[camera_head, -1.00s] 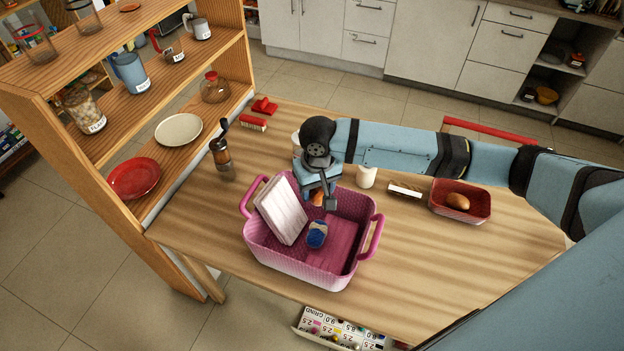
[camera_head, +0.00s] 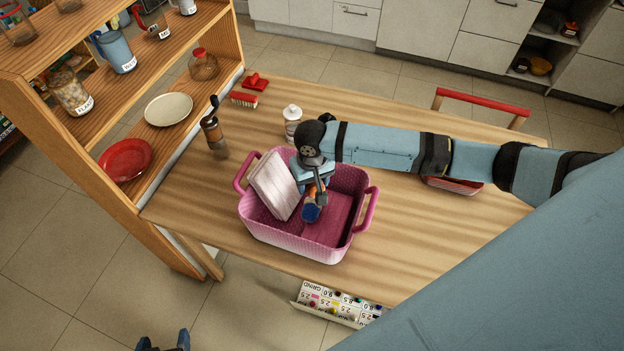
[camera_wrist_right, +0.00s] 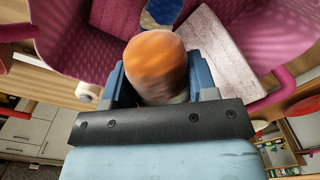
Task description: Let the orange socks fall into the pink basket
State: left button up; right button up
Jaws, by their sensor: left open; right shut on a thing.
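The pink basket (camera_head: 285,241) stands on the wooden table in the head view. My right gripper (camera_head: 314,188) points down over the inside of the basket. It is shut on the orange socks (camera_wrist_right: 155,58), a rounded orange bundle between the fingers in the right wrist view. In the head view only a small orange patch of the socks shows, just above a blue rolled item (camera_head: 311,213) in the basket. I cannot tell whether the socks touch it. My left gripper (camera_head: 163,341) is open and empty at the bottom edge, over the floor.
A white folded cloth (camera_head: 272,184) leans inside the basket on the left. A white bottle (camera_head: 292,124) stands behind the basket, and a pepper mill (camera_head: 214,137) to its left. The wooden shelf (camera_head: 105,210) borders the table's left side. The table's front right is clear.

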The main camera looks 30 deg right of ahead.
jog(key=shift+f, duration=0.45)
pick_arm(q)
jog(key=shift+f, duration=0.65)
jog(key=shift+d, duration=0.1)
pick_arm(e)
jog(key=shift+r, duration=0.1)
jog(key=o, duration=1)
pick_arm(q)
jog(key=shift+d+f+b, duration=0.15)
jog(key=shift+f+b, duration=0.25)
jog(key=shift+b, duration=0.2)
pick_arm(e)
notch_tip(320, 180, up, 14)
jog(key=shift+f, duration=0.1)
